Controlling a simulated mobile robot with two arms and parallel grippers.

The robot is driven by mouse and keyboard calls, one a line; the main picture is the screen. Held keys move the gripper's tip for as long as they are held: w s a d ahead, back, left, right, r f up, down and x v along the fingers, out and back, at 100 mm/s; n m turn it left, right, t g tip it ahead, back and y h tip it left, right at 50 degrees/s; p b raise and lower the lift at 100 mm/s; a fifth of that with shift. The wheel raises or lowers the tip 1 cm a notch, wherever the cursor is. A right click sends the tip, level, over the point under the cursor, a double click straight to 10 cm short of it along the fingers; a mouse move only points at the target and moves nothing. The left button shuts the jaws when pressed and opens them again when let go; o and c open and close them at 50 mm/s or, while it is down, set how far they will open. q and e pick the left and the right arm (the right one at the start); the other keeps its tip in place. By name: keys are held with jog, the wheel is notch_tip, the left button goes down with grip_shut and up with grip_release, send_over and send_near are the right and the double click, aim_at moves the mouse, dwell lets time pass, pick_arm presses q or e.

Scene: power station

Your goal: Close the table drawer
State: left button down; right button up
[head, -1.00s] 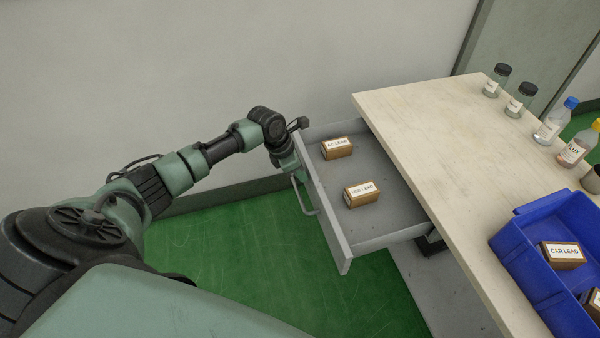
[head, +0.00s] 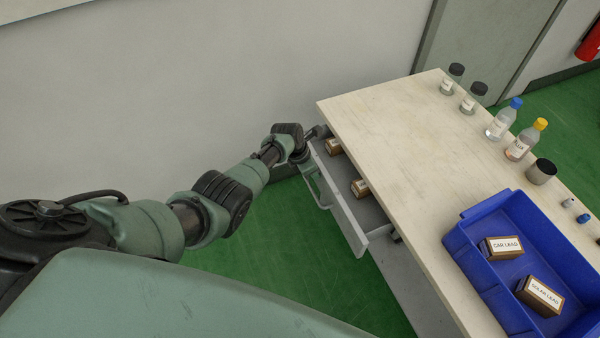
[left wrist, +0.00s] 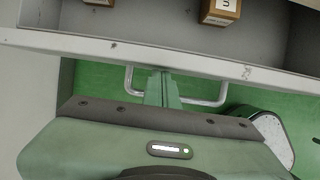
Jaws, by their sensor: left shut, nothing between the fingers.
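The grey table drawer (head: 347,217) is partly open under the light wooden table top (head: 400,140). Two small labelled boxes lie in it, a far one (head: 333,147) and a nearer one (head: 360,188), both partly hidden by the table top. My left gripper (left wrist: 163,75) is shut and empty at the drawer's front, by its handle (left wrist: 205,101). In the left wrist view the fingers point at the drawer front (left wrist: 120,48), between the two ends of the handle; I cannot tell if they touch it. My right gripper is not in view.
A blue bin (head: 465,255) with two labelled boxes stands on the table. Several bottles and jars, one a blue-capped bottle (head: 503,120), line the table's far edge. The green floor (head: 280,255) before the drawer is clear. A pale wall (head: 200,80) stands behind my arm.

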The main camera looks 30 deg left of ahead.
pick_arm(q)
jog(key=w+d+b, duration=0.2)
jog(key=w+b, duration=0.1)
jog(key=w+d+b, duration=0.1)
jog(key=d, duration=0.1)
jog(key=shift+w+d+f+b, duration=0.1)
jog(key=shift+w+f+b, duration=0.15)
jog(key=shift+w+b, duration=0.1)
jog(key=shift+w+d+r+b, duration=0.2)
jog(key=shift+w+d+b, duration=0.3)
jog(key=shift+w, duration=0.15)
jog(key=shift+a+r, duration=0.1)
